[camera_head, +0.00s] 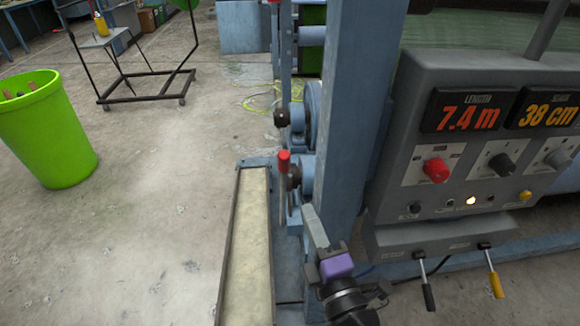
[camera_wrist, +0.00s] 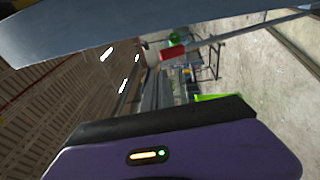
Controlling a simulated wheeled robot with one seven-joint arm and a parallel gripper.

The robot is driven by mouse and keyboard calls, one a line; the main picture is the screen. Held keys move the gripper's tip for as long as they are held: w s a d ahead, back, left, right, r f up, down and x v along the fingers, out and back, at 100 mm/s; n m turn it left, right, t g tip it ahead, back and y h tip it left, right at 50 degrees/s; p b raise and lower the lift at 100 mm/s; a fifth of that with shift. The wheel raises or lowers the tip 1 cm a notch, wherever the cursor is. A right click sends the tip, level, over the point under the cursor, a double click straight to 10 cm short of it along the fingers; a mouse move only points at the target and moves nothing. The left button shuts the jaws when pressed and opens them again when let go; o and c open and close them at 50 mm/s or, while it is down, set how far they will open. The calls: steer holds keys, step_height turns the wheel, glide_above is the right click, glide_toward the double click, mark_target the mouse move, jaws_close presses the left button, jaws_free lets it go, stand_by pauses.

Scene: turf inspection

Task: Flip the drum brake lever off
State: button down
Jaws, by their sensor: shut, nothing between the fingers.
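A lever with a red grip (camera_head: 284,161) stands upright on the side of the blue machine, left of its post, and seems the likeliest drum brake lever. Its red grip also shows in the wrist view (camera_wrist: 172,53), with a grey rod running to the upper right. My gripper (camera_head: 309,212), with a purple body, is below and right of the red grip in the head view, beside the post. Its fingers are shut and empty, apart from the lever. The lever's lower end is partly hidden by machine parts.
A grey control panel (camera_head: 470,150) reads 7.4 m and 38 cm; under it hang a black-handled lever (camera_head: 427,290) and a yellow-handled lever (camera_head: 493,275). The blue post (camera_head: 355,110) stands close to my gripper.

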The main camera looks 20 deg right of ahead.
mark_target(286, 159)
steer(key=w+p, duration=0.1)
steer(key=w, duration=0.3)
steer(key=w+d+r+p, duration=0.1)
steer(key=w+p, duration=0.1)
steer(key=w, duration=0.2)
steer(key=w+p, duration=0.1)
steer(key=w, duration=0.4)
steer(key=shift+d+r, duration=0.25)
steer(key=shift+r, duration=0.05)
